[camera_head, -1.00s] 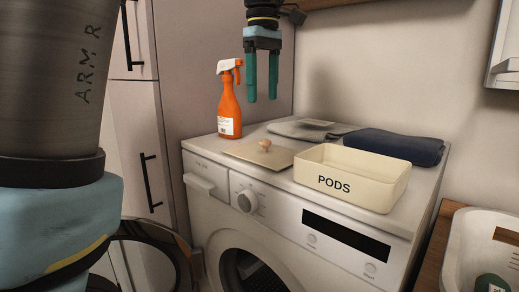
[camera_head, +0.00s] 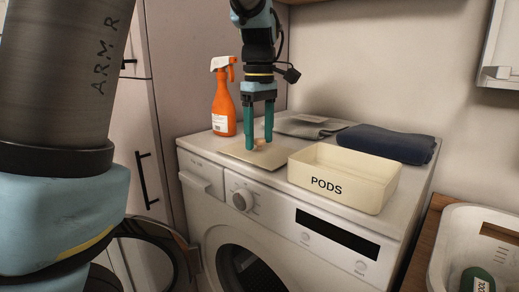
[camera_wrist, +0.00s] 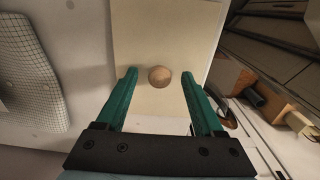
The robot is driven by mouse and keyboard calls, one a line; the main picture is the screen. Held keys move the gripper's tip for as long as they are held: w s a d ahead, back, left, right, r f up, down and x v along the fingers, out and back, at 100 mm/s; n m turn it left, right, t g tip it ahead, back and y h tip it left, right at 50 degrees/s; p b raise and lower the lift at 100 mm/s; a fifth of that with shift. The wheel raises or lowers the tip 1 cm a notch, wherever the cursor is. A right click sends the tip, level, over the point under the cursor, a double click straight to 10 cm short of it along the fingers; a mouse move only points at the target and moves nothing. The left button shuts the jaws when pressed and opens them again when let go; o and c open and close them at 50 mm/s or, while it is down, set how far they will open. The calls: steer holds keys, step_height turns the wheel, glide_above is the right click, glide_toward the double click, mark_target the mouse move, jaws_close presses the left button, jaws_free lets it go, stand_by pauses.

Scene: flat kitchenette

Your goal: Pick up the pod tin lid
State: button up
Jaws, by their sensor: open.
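The pod tin lid (camera_head: 240,152) is a flat cream rectangle with a round wooden knob (camera_head: 259,143). It lies flat on top of the washing machine, left of the cream tin marked PODS (camera_head: 370,194), which stands open. My gripper (camera_head: 258,144) points down over the lid with its green fingers apart. In the head view the fingers stand on either side of the knob. In the wrist view the knob (camera_wrist: 160,76) shows between the two fingertips, with a gap on each side, and the lid (camera_wrist: 190,30) spreads beyond it.
An orange spray bottle (camera_head: 223,100) stands close behind the lid to the left. A white basket (camera_head: 485,240) is at the right.

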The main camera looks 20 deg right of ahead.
steer(key=shift+c, duration=0.2)
jaws_close()
stand_by(0.3)
